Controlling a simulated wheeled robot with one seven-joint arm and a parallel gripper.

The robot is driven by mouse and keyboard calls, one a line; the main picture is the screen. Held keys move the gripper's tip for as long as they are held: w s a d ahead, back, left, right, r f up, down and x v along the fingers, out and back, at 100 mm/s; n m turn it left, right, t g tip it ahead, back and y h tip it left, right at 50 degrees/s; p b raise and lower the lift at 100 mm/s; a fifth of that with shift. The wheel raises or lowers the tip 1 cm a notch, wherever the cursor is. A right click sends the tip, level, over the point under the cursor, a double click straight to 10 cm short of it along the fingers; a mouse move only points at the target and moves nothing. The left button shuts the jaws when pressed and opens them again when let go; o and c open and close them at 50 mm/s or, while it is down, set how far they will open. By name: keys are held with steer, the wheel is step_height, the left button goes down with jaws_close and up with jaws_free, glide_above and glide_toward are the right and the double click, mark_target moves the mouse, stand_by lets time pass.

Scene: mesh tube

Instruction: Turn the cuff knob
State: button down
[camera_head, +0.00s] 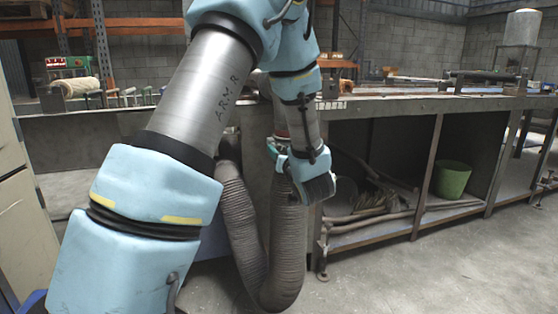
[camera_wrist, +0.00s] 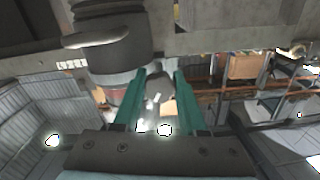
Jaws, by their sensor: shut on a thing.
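A grey corrugated hose (camera_head: 283,250) hangs in a U in front of the bench. Its right end rises to a cuff with a reddish band (camera_head: 281,127), partly covered by my arm. In the wrist view the dark round cuff (camera_wrist: 112,45) is at upper left, with a reddish band below it. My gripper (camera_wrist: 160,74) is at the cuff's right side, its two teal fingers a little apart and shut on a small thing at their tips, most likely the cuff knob. The knob itself is not clearly visible, and its turn cannot be read.
A long workbench (camera_head: 400,103) runs behind, with tools on top. Its lower shelf holds a green bucket (camera_head: 453,178) and loose pipes (camera_head: 375,213). The bench edge is close to my gripper. The concrete floor (camera_head: 430,275) at front right is clear.

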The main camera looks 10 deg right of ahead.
steer(key=n+b, duration=0.1)
steer(key=n, duration=0.1)
steer(key=n+b, duration=0.1)
steer(key=b, duration=0.1)
steer(key=shift+f+n, duration=0.2)
steer(key=shift+n, duration=0.2)
steer(key=n+b, duration=0.4)
steer(key=b, duration=0.1)
steer(key=shift+d+n, duration=0.1)
steer(key=shift+n, duration=0.2)
steer(key=n+b, duration=0.3)
steer(key=b, duration=0.1)
steer(key=shift+n, duration=0.4)
steer(key=shift+r+n+b, duration=0.15)
steer(key=shift+n+b, duration=0.75)
steer(key=shift+c, duration=2.3)
jaws_free()
steer(key=shift+r, duration=0.1)
